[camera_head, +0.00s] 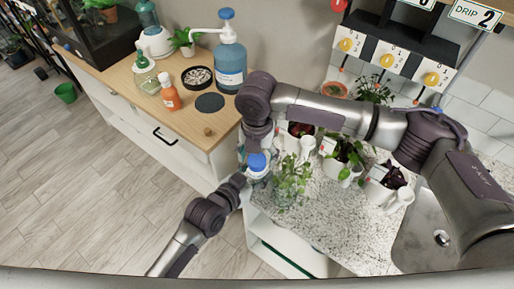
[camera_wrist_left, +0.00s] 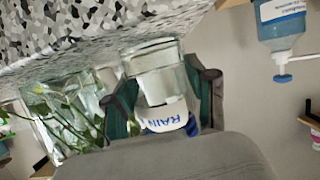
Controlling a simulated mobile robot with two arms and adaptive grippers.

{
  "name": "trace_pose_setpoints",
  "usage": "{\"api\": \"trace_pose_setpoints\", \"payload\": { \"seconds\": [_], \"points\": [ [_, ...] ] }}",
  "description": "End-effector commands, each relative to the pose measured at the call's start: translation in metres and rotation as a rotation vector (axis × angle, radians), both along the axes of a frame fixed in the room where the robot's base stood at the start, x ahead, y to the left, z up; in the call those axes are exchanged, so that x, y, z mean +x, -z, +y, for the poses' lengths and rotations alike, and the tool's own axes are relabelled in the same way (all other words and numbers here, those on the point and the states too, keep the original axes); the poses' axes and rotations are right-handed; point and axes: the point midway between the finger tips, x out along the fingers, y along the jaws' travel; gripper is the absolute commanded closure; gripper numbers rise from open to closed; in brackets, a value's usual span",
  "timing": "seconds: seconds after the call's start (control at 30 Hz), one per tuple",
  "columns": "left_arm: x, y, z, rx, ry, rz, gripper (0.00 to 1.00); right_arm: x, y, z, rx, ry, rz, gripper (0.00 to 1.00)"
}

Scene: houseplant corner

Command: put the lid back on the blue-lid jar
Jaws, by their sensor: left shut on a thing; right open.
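The glass jar (camera_wrist_left: 155,75) has a white label reading "RAIN" and appears upside down in the left wrist view. It stands at the near left corner of the granite counter in the head view. My left gripper (camera_head: 241,180) is shut around the jar, with a finger on either side (camera_wrist_left: 165,98). The blue lid (camera_head: 256,161) is at the jar's top; its edge also shows beside the label in the left wrist view (camera_wrist_left: 193,129). I cannot tell whether it is fully seated. My right gripper (camera_head: 257,144) is open, just above the lid; its fingertips are partly hidden.
A glass of leafy cuttings (camera_head: 291,181) stands close right of the jar. Potted plants (camera_head: 345,153) and a sink (camera_head: 438,237) lie farther right. The wooden cabinet top (camera_head: 185,105) holds a blue pump bottle (camera_head: 229,67), an orange bottle (camera_head: 169,93) and a dark disc (camera_head: 210,103).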

Motion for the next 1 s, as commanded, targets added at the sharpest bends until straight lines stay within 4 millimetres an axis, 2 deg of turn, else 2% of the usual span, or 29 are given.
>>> {"api": "trace_pose_setpoints", "payload": {
  "seconds": [0.3,0.67,0.77,0.87,1.0],
  "points": [
    [-0.0001,0.0005,0.0002,0.001,0.000,0.001,1.00,0.0000,0.0020,0.0001,0.000,0.000,0.000,0.31],
    [-0.0001,0.0005,0.0002,0.001,0.000,0.001,1.00,-0.0001,0.0018,0.0001,0.000,0.000,0.000,0.91],
    [-0.0001,0.0005,0.0002,0.001,0.000,0.001,1.00,-0.0001,0.0019,0.0002,0.000,0.014,0.000,0.92],
    [-0.0001,0.0005,0.0002,0.001,0.000,0.001,1.00,-0.0006,0.0023,0.0006,0.001,0.107,0.002,0.93],
    [-0.0001,0.0005,0.0002,0.001,0.000,0.001,1.00,-0.0011,0.0031,0.0006,0.001,0.394,0.003,0.93]
  ]
}}
